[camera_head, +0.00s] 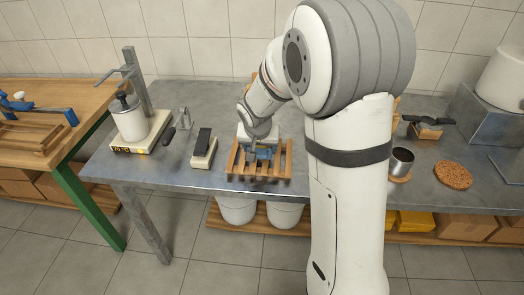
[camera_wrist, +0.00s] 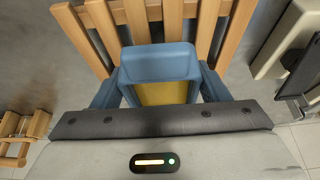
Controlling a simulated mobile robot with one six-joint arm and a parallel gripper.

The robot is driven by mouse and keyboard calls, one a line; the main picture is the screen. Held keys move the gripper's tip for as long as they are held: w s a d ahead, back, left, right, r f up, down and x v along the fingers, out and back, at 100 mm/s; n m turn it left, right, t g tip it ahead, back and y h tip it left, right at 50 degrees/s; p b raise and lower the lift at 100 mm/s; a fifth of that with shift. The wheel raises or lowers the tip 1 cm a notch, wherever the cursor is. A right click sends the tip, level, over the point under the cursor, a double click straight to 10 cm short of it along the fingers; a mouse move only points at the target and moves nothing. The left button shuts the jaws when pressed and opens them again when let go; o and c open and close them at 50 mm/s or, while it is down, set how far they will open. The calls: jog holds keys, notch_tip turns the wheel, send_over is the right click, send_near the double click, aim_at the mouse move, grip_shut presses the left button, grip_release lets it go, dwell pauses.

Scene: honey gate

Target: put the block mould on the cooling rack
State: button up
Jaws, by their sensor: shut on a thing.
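The block mould is blue with a yellow inside; it shows in the wrist view (camera_wrist: 158,60) and small in the head view (camera_head: 264,154). My gripper (camera_head: 256,150) is shut on it, with a finger at each side in the wrist view (camera_wrist: 158,90). The cooling rack, a frame of wooden slats, lies near the front edge of the metal table in the head view (camera_head: 240,166) and behind the mould in the wrist view (camera_wrist: 138,18). The mould is over the slats; I cannot tell whether it touches them. My arm hides part of the table right of the rack.
A white block with a dark top (camera_head: 203,147) stands just left of the rack. Further left is a scale (camera_head: 142,138) with a white pot (camera_head: 128,120) and a metal stand. Right of my arm are a metal cup (camera_head: 402,162) and a round cork mat (camera_head: 453,175).

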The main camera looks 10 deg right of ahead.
jog(key=shift+f, duration=0.85)
jog(key=shift+f, duration=0.15)
jog(key=o, duration=1.2)
jog(key=shift+o, duration=0.2)
